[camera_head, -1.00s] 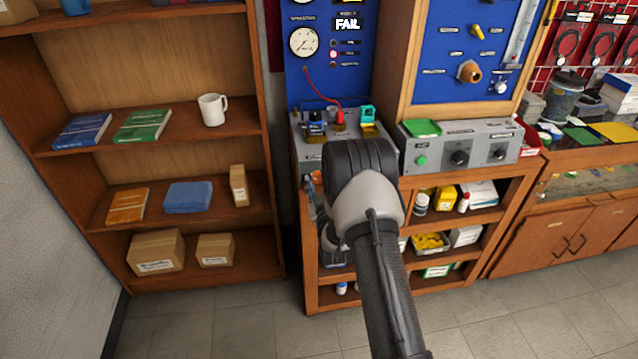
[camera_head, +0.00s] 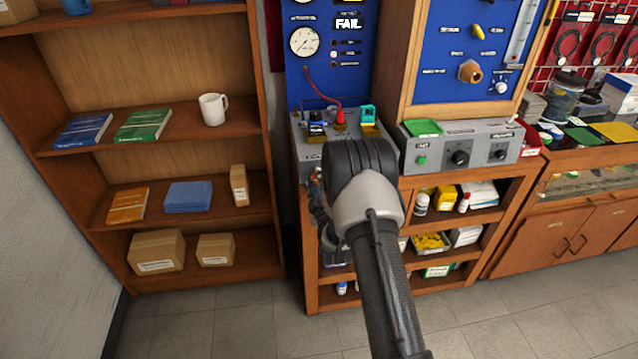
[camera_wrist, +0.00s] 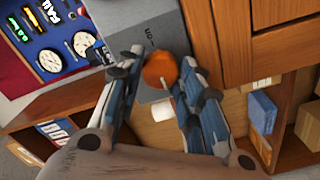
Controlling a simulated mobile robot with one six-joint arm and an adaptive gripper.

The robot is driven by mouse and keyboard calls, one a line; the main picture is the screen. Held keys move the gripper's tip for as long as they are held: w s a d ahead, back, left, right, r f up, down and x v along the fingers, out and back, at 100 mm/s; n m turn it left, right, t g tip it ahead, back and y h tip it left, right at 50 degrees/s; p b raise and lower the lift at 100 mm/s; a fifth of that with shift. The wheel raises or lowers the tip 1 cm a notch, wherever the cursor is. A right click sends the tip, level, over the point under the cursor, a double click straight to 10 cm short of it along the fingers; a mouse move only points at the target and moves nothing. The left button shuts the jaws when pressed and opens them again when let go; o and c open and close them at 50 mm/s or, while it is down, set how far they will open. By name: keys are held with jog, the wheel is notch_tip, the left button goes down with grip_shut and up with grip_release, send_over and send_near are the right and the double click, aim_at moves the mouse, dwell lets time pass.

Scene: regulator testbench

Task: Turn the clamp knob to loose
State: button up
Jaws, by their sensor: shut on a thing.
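The clamp knob (camera_wrist: 160,70) is a round orange knob on the front of a grey box (camera_wrist: 165,28) in the wrist view. A small pale bar stands at its lower edge. My gripper (camera_wrist: 164,76) has one finger on each side of the knob and is shut on it. Marks on the box front are partly covered, and I cannot read the knob's setting. In the head view the knob is hidden, and my arm (camera_head: 365,205) covers the front of the grey bench box (camera_head: 308,158).
A blue panel (camera_head: 350,72) with a gauge and a FAIL display stands behind the bench box. A red hose (camera_head: 322,98) runs down to it. A second grey control box (camera_head: 475,140) is close to the right. A wooden shelf (camera_head: 190,225) stands at left.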

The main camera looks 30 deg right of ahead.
dwell(0.3)
jog(key=o, duration=1.1)
jog(key=shift+c, duration=0.2)
jog(key=v, duration=1.2)
